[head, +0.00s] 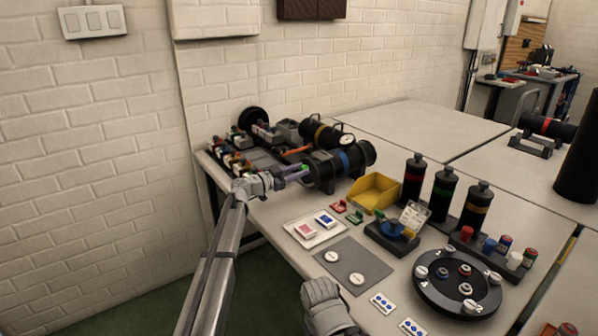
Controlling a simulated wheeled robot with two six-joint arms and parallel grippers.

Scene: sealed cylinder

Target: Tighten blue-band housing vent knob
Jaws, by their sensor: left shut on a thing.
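The blue-band housing (357,160) is a dark cylinder lying on its side near the back of the table, with a blue band around its middle. My left gripper (302,173) reaches in from the left to the housing's left end face. Its fingers are shut at that end, on what appears to be the vent knob. A grey part of my right arm (325,305) shows at the bottom edge. Its fingertips cannot be made out.
Upright bottles (443,190), a round black turntable (440,290) and a grey mat (340,248) occupy the right and front.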

